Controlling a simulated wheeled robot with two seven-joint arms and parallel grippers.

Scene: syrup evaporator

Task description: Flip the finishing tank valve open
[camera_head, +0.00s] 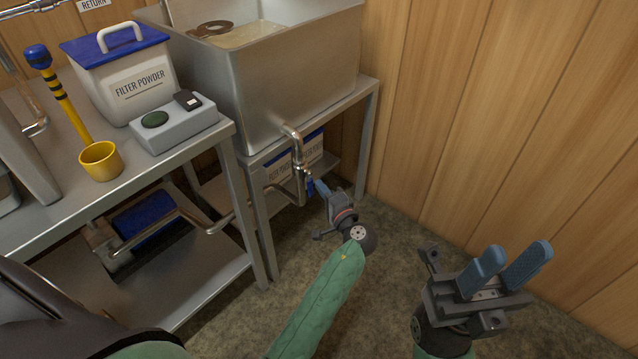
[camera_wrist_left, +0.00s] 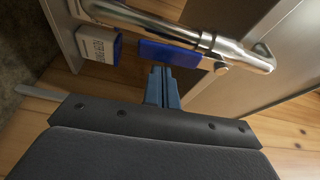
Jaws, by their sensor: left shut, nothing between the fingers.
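The finishing tank (camera_head: 290,75) is a large steel box on a stand, with liquid in it. A metal drain pipe (camera_head: 297,135) leaves its front and turns down. The valve's blue lever (camera_head: 310,187) hangs beside the lower pipe; in the left wrist view the blue lever (camera_wrist_left: 182,54) lies alongside the shiny pipe (camera_wrist_left: 160,24). My left gripper (camera_head: 320,187) is shut and empty, its tips right at the lever; the wrist view shows its fingers (camera_wrist_left: 162,72) at the lever's edge. I cannot tell if they touch. My right gripper (camera_head: 518,252) is open and empty, off to the right.
A steel table (camera_head: 213,143) at left holds a filter powder tub (camera_head: 133,85), a grey device (camera_head: 175,125) and a yellow cup (camera_head: 101,161). Labelled boxes (camera_head: 312,150) sit under the tank. A wooden wall (camera_head: 490,110) stands at right, with open floor before it.

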